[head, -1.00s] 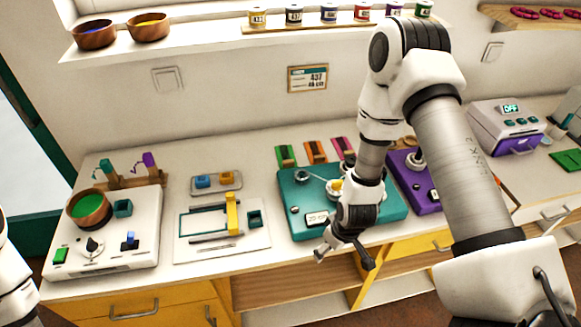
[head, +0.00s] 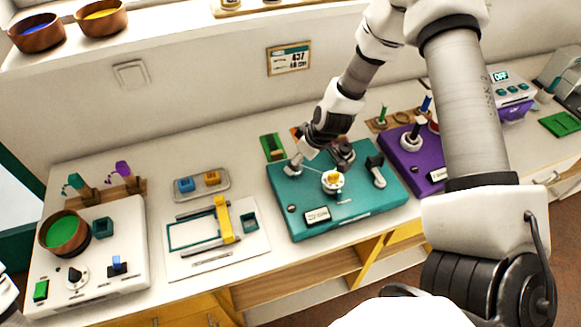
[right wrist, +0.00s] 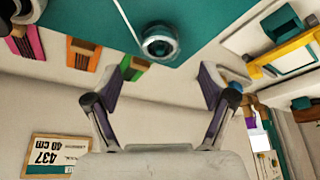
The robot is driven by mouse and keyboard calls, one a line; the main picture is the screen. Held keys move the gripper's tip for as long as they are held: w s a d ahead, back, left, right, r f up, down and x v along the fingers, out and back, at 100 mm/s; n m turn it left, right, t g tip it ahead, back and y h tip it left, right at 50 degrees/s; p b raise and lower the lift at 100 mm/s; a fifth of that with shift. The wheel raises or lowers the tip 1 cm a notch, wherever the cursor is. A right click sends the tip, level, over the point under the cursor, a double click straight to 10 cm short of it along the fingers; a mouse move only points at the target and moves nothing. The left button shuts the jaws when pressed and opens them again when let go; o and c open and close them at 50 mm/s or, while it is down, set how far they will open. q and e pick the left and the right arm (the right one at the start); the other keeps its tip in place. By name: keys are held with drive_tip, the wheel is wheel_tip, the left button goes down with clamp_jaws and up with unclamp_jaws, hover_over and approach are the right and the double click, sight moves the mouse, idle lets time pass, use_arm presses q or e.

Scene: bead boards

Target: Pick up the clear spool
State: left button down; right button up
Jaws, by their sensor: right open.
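The clear spool (right wrist: 158,42) shows in the right wrist view as a small round piece with a dark centre. It lies on the teal board (head: 375,207) near its back-left corner, with a thin thread running from it. My right gripper (right wrist: 167,72) is open and empty. Its two fingers are spread to either side, and the spool lies just beyond the tips, a little left of midway. In the head view the right gripper (head: 318,160) is over the back of the teal board and largely covers the spool.
A white dial with a yellow centre (head: 333,181) and a dark lever (head: 376,172) stand on the teal board. A green holder (head: 272,147) is behind it. A purple board (head: 420,176) is to the right, a white frame board (head: 185,262) to the left.

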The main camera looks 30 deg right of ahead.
sight(299, 171)
wheel_tip(299, 171, down, 3)
drive_tip(key=shift+a+b, duration=0.15)
drive_tip(key=shift+b, duration=1)
drive_tip(key=shift+w+f+b, duration=0.55)
drive_tip(key=shift+w+f, duration=0.25)
drive_tip(key=shift+f, duration=0.2)
drive_tip(key=shift+w, duration=0.2)
drive_tip(key=shift+s+r, duration=0.1)
drive_tip(key=shift+s+a+r, duration=0.1)
drive_tip(key=shift+s, duration=0.05)
drive_tip(key=c, duration=0.4)
drive_tip(key=shift+s+r, duration=0.1)
drive_tip(key=shift+s, duration=0.05)
drive_tip(key=c, duration=0.6)
drive_tip(key=shift+c, duration=0.4)
